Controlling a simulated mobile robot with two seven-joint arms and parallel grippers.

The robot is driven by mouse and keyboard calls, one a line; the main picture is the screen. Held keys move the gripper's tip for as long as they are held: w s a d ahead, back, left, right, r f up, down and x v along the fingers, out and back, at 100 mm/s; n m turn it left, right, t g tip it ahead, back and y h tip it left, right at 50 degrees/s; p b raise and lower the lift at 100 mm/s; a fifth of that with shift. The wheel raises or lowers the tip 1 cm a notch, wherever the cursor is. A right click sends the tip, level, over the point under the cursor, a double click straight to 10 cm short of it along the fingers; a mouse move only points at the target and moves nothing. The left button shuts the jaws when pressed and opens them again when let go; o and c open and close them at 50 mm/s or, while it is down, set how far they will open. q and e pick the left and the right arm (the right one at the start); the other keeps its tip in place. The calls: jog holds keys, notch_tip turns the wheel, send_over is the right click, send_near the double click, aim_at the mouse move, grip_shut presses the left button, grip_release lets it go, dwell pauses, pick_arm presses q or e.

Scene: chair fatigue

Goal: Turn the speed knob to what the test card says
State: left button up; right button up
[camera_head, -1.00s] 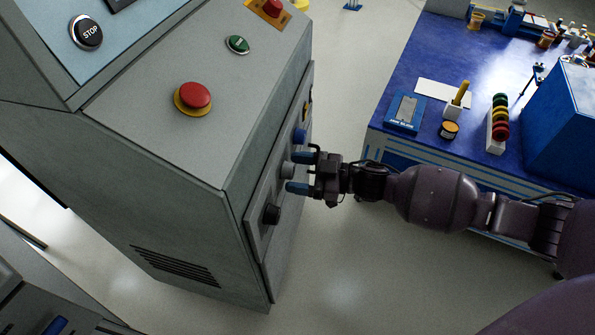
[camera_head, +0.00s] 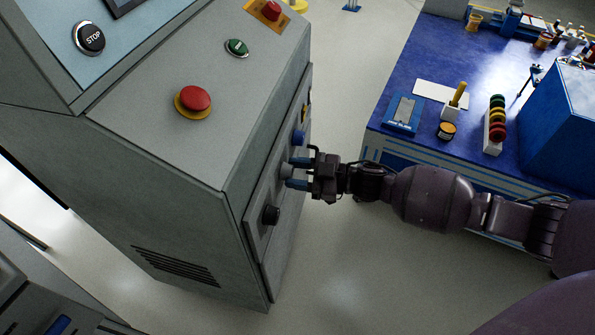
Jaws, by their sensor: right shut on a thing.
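The grey machine cabinet (camera_head: 150,185) fills the left. On its right side panel are a blue knob (camera_head: 298,137), a grey knob (camera_head: 287,171) and a black knob (camera_head: 270,215). I cannot read any labels by them. My right gripper (camera_head: 297,173) reaches in from the right with its blue-tipped fingers shut on the grey knob, one on each side. The fingers partly hide the knob, and its setting cannot be read. No legible test card shows; a blank-looking white sheet (camera_head: 440,91) lies on the blue bench. My left gripper is not in view.
The cabinet top carries a red mushroom button (camera_head: 194,101), a green button (camera_head: 237,47) and a STOP button (camera_head: 89,37). Bare floor lies between cabinet and bench.

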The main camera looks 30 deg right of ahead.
jog(key=n+p, duration=0.1)
jog(key=n, duration=0.1)
jog(key=n+p, duration=0.1)
jog(key=n, duration=0.1)
jog(key=shift+r+n, duration=0.2)
jog(key=shift+n, duration=0.1)
jog(key=shift+n+h, duration=0.3)
jog(key=shift+n, duration=0.2)
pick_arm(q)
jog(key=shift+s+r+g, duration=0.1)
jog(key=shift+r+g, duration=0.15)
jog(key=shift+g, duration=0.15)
pick_arm(e)
jog(key=shift+f+n, duration=0.1)
jog(key=shift+n, duration=0.4)
pick_arm(q)
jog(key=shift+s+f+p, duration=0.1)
jog(key=shift+p, duration=0.2)
pick_arm(e)
jog(key=o, duration=0.9)
jog(key=shift+d, duration=0.1)
pick_arm(q)
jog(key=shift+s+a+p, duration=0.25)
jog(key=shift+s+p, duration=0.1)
jog(key=shift+p, duration=0.5)
pick_arm(e)
jog(key=shift+v, duration=5.4)
